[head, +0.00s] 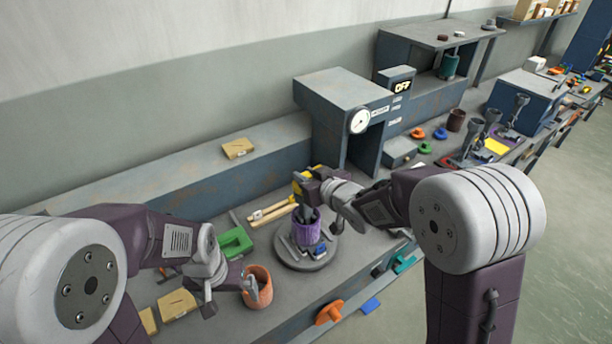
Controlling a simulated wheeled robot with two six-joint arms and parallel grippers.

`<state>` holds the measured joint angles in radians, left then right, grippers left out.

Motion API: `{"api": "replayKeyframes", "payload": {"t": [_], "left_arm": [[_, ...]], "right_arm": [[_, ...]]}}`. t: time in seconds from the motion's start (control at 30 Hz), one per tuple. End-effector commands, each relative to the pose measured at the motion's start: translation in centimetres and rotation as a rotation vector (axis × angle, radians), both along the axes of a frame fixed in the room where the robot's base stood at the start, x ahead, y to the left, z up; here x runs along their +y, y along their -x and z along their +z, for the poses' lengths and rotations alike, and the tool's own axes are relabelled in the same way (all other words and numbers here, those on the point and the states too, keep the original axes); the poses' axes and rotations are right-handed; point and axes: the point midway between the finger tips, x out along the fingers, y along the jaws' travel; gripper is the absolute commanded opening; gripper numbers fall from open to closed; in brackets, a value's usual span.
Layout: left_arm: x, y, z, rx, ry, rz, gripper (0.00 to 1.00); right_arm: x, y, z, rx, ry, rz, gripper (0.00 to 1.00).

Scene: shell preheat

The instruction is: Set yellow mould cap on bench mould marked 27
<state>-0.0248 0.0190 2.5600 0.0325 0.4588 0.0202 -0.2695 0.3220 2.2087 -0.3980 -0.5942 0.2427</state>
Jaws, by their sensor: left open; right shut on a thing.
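My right gripper (311,190) is near the middle of the head view, just above a purple cup-shaped mould (307,230). It is shut on a yellow piece (312,172), which seems to be the yellow mould cap; its shape is partly hidden by the gripper. The purple mould stands upright on a round grey plate (296,262). Whether the yellow piece touches the mould I cannot tell. No number 27 is readable. My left gripper (229,293) is open at the lower left, with one finger beside an orange-brown cup (258,287).
A green piece (235,242) and wooden sticks (272,212) lie near the plate. A grey cabinet with a dial (359,121) stands behind. Coloured caps, a brown cup (456,120) and a yellow flat piece (495,146) lie further right. An orange handle (329,313) is at the bench front.

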Motion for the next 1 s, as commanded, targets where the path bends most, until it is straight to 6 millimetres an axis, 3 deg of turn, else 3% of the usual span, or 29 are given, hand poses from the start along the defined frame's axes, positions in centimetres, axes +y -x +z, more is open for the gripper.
{"api": "replayKeyframes", "payload": {"t": [0.83,0.87,0.9,1.0], "left_arm": [[0.0,0.0,-1.2,0.000,0.000,0.000,1.00],[0.0,0.0,-1.2,0.000,0.000,0.000,1.00],[0.0,0.0,-1.1,0.000,0.000,0.000,1.00],[0.0,0.0,-1.1,0.000,0.000,0.000,1.00]], "right_arm": [[0.0,0.0,-1.3,-0.001,0.000,0.000,0.00],[0.0,0.0,-1.2,-0.001,0.000,0.000,0.28],[0.0,0.0,-1.2,-0.001,0.000,0.000,0.34],[0.0,0.0,-1.2,0.000,0.000,0.000,0.34]]}}
